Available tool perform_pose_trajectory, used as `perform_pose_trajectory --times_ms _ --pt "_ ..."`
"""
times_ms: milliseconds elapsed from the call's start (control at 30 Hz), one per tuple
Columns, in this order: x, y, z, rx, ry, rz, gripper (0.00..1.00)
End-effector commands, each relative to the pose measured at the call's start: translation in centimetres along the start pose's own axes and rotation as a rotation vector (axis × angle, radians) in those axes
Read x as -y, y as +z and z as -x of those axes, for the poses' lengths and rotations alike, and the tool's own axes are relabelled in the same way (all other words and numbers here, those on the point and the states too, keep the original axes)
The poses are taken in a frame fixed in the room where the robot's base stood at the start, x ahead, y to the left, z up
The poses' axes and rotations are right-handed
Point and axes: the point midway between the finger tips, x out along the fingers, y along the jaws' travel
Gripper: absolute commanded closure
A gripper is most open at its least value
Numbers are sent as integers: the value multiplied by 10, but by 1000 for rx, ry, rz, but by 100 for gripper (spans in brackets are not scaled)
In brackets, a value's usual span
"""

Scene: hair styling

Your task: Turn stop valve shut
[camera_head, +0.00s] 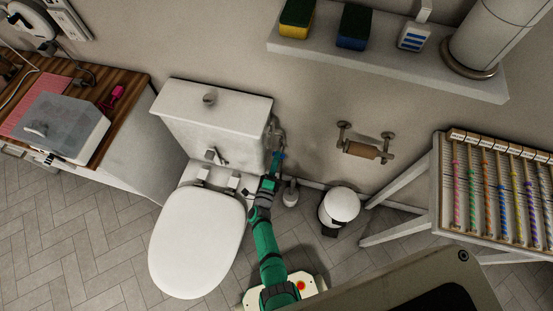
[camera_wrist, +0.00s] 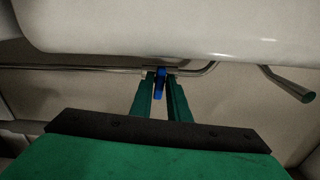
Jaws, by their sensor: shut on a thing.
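The stop valve shows a blue handle (camera_wrist: 160,84) in the wrist view, on a thin metal pipe (camera_wrist: 100,68) that runs along the wall under the white toilet tank (camera_wrist: 170,28). My gripper (camera_wrist: 161,88) has its two green fingers on either side of the blue handle and is shut on it. In the head view my gripper (camera_head: 276,160) reaches beside the right side of the toilet tank (camera_head: 210,118), near the wall. A small bit of blue (camera_head: 281,155) shows at the fingertips there. The valve body is mostly hidden by the fingers.
The toilet bowl (camera_head: 198,245) stands left of my arm. A toilet brush (camera_head: 291,193) and a small bin (camera_head: 340,206) stand close on the right. A paper holder (camera_head: 363,149) and a shelf (camera_head: 390,62) are on the wall. A rack table (camera_head: 437,190) stands at right.

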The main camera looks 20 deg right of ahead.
Motion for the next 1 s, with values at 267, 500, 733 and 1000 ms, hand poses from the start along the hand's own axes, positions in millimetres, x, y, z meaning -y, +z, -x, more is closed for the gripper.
perform_pose_trajectory --times_ms 267,500,733,1000 --pt "0 0 0 -1 -1 89 100" --pt "0 0 0 -1 0 108 100" --pt "0 0 0 -1 0 108 100" --pt "0 0 0 0 0 107 70"
